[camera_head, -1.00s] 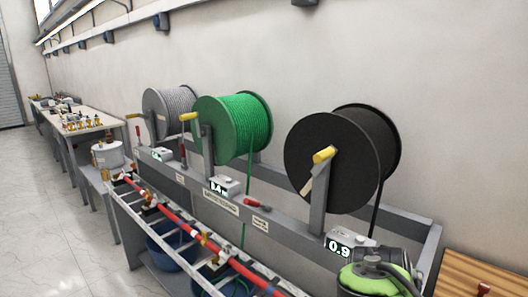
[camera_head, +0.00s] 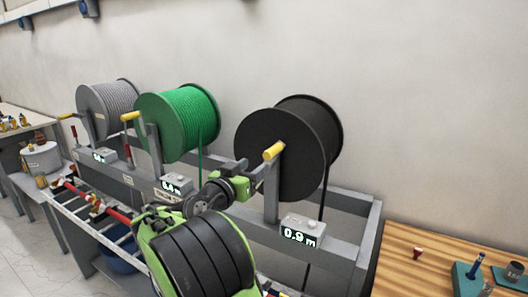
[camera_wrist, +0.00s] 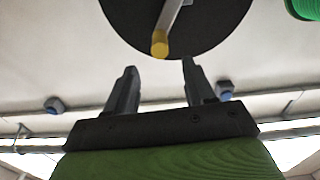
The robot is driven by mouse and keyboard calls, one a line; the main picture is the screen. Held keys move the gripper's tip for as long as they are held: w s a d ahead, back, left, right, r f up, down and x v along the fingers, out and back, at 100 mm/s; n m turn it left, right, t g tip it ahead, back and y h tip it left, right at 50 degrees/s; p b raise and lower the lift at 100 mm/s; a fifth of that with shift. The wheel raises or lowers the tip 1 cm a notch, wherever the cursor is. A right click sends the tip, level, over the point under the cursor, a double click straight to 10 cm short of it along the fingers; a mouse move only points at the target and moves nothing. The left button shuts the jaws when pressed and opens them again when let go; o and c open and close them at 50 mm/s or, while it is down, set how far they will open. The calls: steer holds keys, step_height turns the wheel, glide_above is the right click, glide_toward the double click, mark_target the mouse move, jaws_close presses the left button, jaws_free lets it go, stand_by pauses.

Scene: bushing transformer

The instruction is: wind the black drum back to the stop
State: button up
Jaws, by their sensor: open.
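The black drum (camera_head: 289,140) is mounted on the grey rack, the rightmost of the three drums. Its crank has a yellow handle (camera_head: 274,151) on the near face. The counter box (camera_head: 301,233) below it reads 0.9. A dark cable hangs down from the drum's right side. My gripper (camera_head: 250,170) is just left of the yellow handle in the head view, its tips partly hard to make out. In the wrist view my gripper (camera_wrist: 157,75) is open and empty, with the yellow handle (camera_wrist: 160,43) beyond and between the fingertips, apart from them. The drum (camera_wrist: 215,25) shows behind it.
A green drum (camera_head: 178,122) and a grey drum (camera_head: 108,108) with their own cranks stand to the left on the same rack. A wooden bench (camera_head: 400,270) with small tools is at the right. The wall is close behind the drums.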

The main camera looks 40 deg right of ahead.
mark_target(264, 158)
steer(key=p+x, duration=0.2)
steer(key=x, duration=0.5)
steer(key=shift+d+r, duration=0.1)
steer(key=shift+d, duration=0.3)
steer(key=shift+w+d, duration=0.3)
steer(key=shift+d, duration=0.2)
jaws_close()
